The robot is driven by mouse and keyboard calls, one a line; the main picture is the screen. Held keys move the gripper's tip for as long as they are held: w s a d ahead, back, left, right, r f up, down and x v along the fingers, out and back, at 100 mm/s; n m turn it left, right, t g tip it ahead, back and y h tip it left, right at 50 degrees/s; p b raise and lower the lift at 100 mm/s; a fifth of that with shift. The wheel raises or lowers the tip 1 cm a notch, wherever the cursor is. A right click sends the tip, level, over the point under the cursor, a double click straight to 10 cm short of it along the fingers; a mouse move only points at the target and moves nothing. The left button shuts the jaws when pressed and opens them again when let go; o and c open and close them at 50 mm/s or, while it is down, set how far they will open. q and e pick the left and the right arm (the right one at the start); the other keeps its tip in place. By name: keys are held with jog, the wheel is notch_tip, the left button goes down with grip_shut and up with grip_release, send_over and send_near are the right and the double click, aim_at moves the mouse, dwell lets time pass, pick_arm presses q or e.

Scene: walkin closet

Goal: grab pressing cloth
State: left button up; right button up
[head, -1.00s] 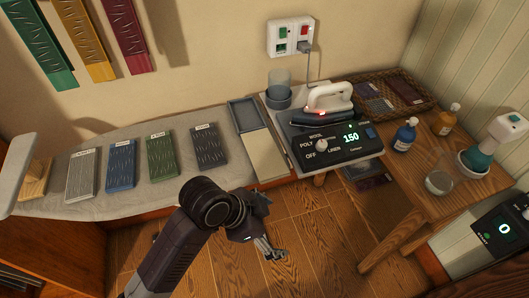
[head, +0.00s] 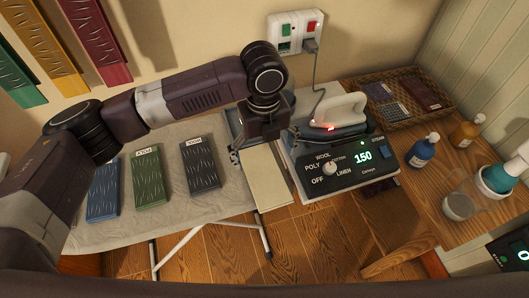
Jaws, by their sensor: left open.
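A flat beige rectangle (head: 268,178), which looks like the pressing cloth, lies at the right end of the ironing board, left of the iron station. A grey-blue tray (head: 233,122) sits just behind it, mostly hidden by my gripper. My left gripper (head: 264,147) is open and empty, pointing down over the far end of the beige rectangle, with its fingers spread to either side. I cannot tell whether it touches anything. My right gripper is not in view.
The iron (head: 340,113) rests on its station (head: 345,160), which reads 150, close right of my gripper; its cord (head: 319,85) rises to the wall outlet. Blue (head: 103,190), green (head: 148,175) and dark (head: 202,165) cloth blocks lie left. Bottles (head: 423,150) stand right.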

aim_at(264, 173)
pick_arm(q)
jog(key=shift+w+a, duration=0.15)
jog(key=shift+w, duration=0.3)
jog(key=shift+s+f, duration=0.2)
jog(key=shift+f, duration=0.1)
jog(key=shift+s+f+p, duration=0.5)
jog(key=shift+s+f, duration=0.05)
jog(key=shift+s, duration=0.15)
jog(key=shift+w+f+p, duration=0.2)
jog(key=shift+f+p, duration=0.45)
jog(key=shift+f, duration=0.6)
jog(key=shift+w+f, duration=0.25)
jog(key=shift+f, duration=0.95)
jog(key=shift+s+f, duration=0.1)
jog(key=shift+f, duration=0.05)
jog(key=c, duration=1.2)
jog(key=shift+c, duration=0.2)
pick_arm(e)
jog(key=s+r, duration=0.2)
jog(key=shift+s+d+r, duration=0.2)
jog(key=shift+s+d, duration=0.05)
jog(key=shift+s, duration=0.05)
